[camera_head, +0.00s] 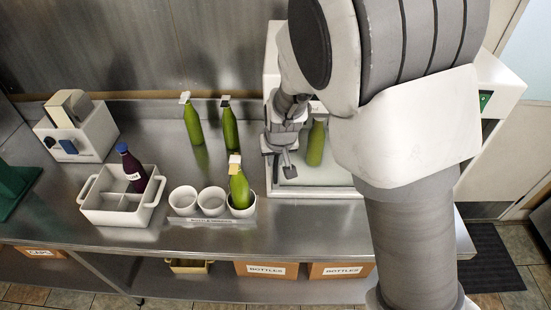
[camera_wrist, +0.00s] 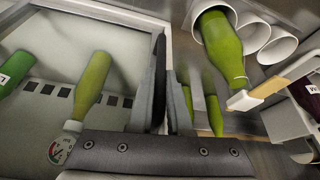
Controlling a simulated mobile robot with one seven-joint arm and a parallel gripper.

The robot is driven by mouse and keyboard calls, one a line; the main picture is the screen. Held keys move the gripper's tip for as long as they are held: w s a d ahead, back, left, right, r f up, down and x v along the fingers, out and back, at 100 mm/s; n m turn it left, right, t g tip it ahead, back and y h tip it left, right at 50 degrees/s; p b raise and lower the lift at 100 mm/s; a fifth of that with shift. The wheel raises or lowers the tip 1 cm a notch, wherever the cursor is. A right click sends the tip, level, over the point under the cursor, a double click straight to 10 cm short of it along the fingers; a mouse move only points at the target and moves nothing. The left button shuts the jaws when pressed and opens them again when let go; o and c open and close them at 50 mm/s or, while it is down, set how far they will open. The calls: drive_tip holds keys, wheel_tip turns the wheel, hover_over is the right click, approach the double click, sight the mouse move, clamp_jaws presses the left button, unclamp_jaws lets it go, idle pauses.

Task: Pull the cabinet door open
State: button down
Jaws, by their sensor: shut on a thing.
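The white cabinet (camera_head: 271,62) stands at the right of the steel bench, partly hidden behind my arm. Its door has a pale frame (camera_wrist: 120,12) around a see-through pane (camera_head: 318,177). Green bottles (camera_head: 316,145) show through the pane, and also in the wrist view (camera_wrist: 92,85). My gripper (camera_head: 284,160) is at the left edge of the door. In the wrist view its fingers (camera_wrist: 162,85) are closed around a thin dark upright handle (camera_wrist: 160,52) on the door's edge. The grasp is partly hidden by the fingers.
Left of the door, a green bottle (camera_head: 239,190) leans in one of three white cups (camera_head: 211,201). Two green bottles (camera_head: 193,122) stand behind. A white divided caddy (camera_head: 118,212) holds a dark bottle (camera_head: 133,170).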

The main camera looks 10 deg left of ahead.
drive_tip(key=shift+d, duration=0.1)
idle(0.4)
drive_tip(key=w+d+b, duration=0.1)
drive_tip(key=d+b, duration=0.6)
drive_tip(key=d, duration=0.6)
drive_tip(key=w+d+b, duration=0.2)
drive_tip(key=d+b, duration=0.4)
drive_tip(key=d, duration=0.6)
drive_tip(key=shift+w+d+b, duration=0.3)
drive_tip(key=shift+d+b, duration=0.1)
drive_tip(key=c, duration=0.9)
unclamp_jaws()
drive_tip(key=shift+o, duration=0.2)
drive_tip(key=shift+r, duration=0.1)
